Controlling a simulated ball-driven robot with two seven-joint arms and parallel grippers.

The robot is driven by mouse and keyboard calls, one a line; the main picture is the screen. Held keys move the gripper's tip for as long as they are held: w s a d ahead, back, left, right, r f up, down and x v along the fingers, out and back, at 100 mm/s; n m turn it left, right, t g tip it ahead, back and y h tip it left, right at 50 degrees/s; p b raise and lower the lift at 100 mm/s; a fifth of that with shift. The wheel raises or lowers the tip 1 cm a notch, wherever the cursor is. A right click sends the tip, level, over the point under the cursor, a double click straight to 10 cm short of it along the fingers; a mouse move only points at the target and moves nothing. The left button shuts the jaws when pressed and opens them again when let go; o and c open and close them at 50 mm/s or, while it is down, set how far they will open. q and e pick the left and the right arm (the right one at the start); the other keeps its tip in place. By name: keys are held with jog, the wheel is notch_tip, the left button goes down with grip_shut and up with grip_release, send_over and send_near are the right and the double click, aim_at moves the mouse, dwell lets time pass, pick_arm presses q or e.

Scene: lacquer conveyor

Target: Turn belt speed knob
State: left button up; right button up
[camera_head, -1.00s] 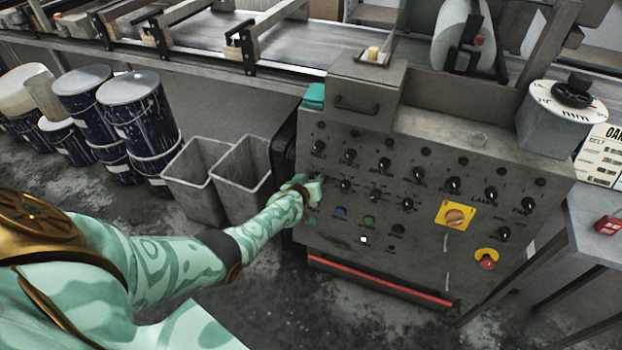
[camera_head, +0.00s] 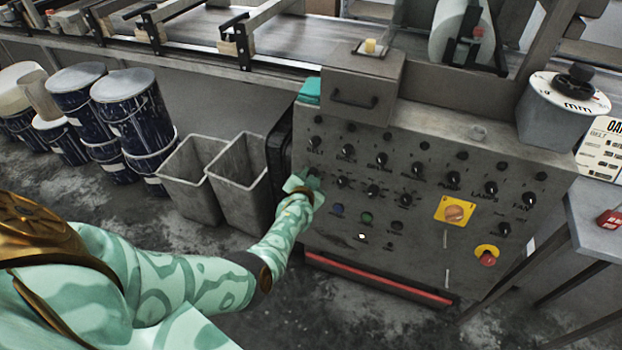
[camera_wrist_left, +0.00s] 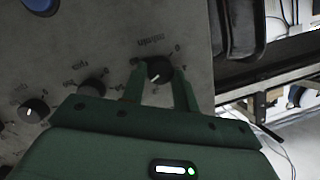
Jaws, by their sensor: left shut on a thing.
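The grey control panel (camera_head: 330,235) stands in front of me with rows of black knobs. My left gripper (camera_head: 312,178) is at the panel's left edge, at the left end of the second knob row, and hides most of the knob there. In the left wrist view, the left gripper (camera_wrist_left: 158,78) has one finger on each side of a black knob (camera_wrist_left: 159,69) and is shut on it. The knob has a white pointer line and a printed scale reading "m/min", upside down in this view. My right gripper is not in view.
Other black knobs (camera_wrist_left: 92,86) sit close beside the gripped one. The panel also has a yellow-backed rotary switch (camera_head: 455,212) and a red stop button (camera_head: 487,258). Two grey bins (camera_head: 195,180) and blue drums (camera_head: 128,105) stand to the left.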

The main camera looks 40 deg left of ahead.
pick_arm(q)
jog(key=shift+d+f+m, duration=0.1)
jog(key=shift+d+m, duration=0.05)
jog(key=shift+m, duration=0.35)
jog(key=shift+b, duration=0.3)
jog(key=o, duration=1)
jog(key=shift+c, duration=0.2)
